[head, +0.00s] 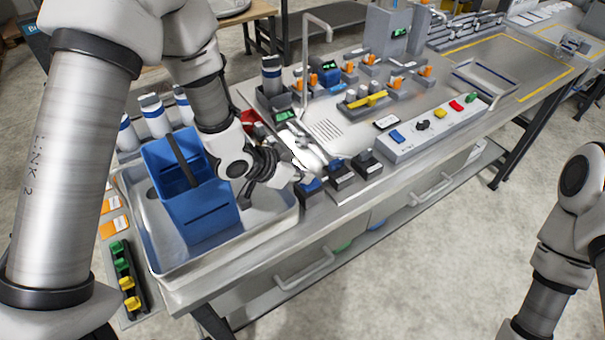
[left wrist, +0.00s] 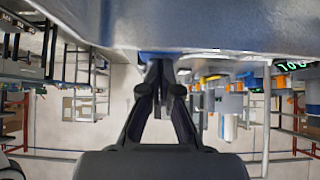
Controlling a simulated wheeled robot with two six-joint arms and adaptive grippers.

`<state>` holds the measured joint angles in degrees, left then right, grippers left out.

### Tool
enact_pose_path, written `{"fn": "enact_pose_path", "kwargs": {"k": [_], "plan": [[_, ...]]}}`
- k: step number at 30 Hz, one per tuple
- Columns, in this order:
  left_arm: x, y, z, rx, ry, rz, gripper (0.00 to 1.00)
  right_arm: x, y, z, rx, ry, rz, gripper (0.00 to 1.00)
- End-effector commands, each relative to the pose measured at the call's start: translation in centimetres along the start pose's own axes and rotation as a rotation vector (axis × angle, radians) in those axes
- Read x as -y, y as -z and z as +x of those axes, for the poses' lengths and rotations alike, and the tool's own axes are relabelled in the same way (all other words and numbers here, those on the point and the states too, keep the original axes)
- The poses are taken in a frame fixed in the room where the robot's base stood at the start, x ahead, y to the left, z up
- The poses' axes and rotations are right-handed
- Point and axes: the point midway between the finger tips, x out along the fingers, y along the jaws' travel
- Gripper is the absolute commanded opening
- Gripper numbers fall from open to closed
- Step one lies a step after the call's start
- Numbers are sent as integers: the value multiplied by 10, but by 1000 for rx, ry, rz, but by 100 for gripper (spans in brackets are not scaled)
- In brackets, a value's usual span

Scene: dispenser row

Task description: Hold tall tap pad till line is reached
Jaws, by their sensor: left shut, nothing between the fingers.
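The tall tap (head: 304,70) is a thin grey pipe with a bent top, standing at the back of the steel counter. Which one belongs to the tall tap cannot be told. My left gripper (head: 298,176) is at the blue-topped pad and partly covers it. In the left wrist view the left gripper (left wrist: 158,66) is shut and empty, its tips close to a blue surface; contact is unclear. No fill line or water is discernible.
A blue caddy (head: 205,225) stands in a steel basin (head: 275,222) left of the pads. A strip with coloured buttons (head: 425,135) lies to the right. Several orange-topped fittings crowd the counter's middle.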

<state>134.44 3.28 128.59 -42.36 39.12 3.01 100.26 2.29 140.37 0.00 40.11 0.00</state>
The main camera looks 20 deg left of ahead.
Motion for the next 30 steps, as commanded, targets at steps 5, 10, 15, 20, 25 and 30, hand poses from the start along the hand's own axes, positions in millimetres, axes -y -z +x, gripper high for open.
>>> {"fn": "enact_pose_path", "kwargs": {"k": [5,10,15,20,25,30], "plan": [[0,-15,15,1,-1,-2,0,0,0,13,0,0,0,40],[-1,-18,16,6,-4,-2,0,0,0,13,0,0,0,40],[-2,-20,17,11,-5,-3,0,0,0,13,0,0,0,40],[-2,-21,17,14,-6,-3,0,0,0,14,0,0,0,40],[-3,-22,17,14,-7,-4,0,0,0,14,0,0,0,40],[-3,-22,17,15,-7,-4,0,0,0,14,0,0,0,40]]}}
